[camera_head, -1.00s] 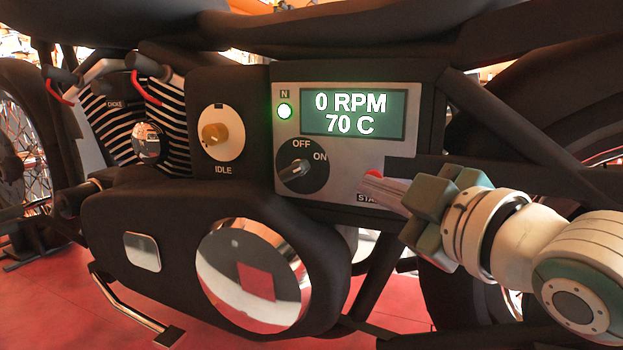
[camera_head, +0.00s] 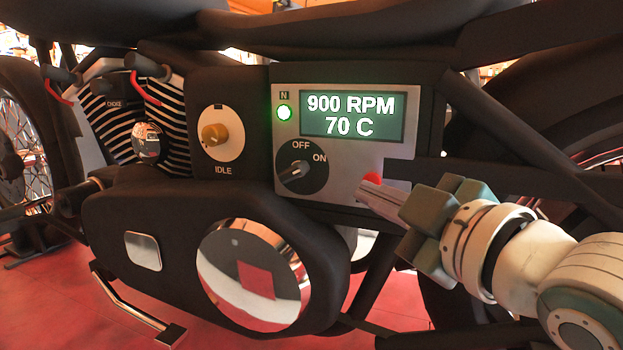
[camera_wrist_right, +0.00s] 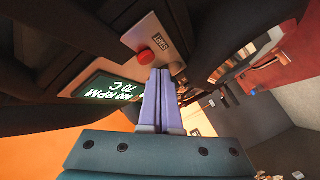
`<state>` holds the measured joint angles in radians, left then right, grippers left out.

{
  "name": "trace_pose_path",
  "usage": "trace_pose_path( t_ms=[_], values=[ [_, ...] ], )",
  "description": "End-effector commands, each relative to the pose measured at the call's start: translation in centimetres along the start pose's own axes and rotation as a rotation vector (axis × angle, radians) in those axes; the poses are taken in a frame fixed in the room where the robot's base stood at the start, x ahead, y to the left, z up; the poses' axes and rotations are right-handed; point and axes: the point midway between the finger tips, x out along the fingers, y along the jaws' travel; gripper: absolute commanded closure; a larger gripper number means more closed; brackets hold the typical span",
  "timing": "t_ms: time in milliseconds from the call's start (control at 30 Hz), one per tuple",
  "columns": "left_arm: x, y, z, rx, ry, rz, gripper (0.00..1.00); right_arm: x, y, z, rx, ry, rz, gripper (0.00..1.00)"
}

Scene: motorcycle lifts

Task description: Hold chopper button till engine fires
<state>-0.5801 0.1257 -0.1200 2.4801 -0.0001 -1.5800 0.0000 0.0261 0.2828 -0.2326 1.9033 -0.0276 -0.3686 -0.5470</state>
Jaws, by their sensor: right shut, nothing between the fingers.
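The chopper's control panel (camera_head: 343,160) fills the middle of the head view. Its display (camera_head: 351,115) reads 900 RPM and 70 C, and the green N light (camera_head: 284,112) is lit. The red start button (camera_head: 374,179) is at the panel's lower right, partly hidden behind my fingers. My right gripper (camera_head: 364,191) is shut and empty, its fingertips at the button. In the right wrist view the red button (camera_wrist_right: 146,57) shows just beyond the fingertips (camera_wrist_right: 157,72); I cannot tell whether they touch. My left gripper is not in view.
A chrome round cover (camera_head: 253,275) is below. Dark frame tubes (camera_head: 500,175) run close to my right gripper.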

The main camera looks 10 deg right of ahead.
Motion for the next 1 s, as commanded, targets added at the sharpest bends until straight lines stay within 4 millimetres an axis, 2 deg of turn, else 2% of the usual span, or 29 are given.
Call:
trace_pose_path(
  t_ms=[567, 900, 1000],
  values=[
    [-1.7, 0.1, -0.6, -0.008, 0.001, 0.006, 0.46, -3.3, -2.4, -2.5, 0.003, 0.0, -0.001, 1.0],
    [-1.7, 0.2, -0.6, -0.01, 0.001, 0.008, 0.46, -3.5, -2.5, -2.5, 0.001, -0.001, -0.001, 1.0],
    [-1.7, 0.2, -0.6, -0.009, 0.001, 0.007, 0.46, -3.9, -3.0, -1.8, 0.031, -0.037, -0.023, 1.0]
  ],
)
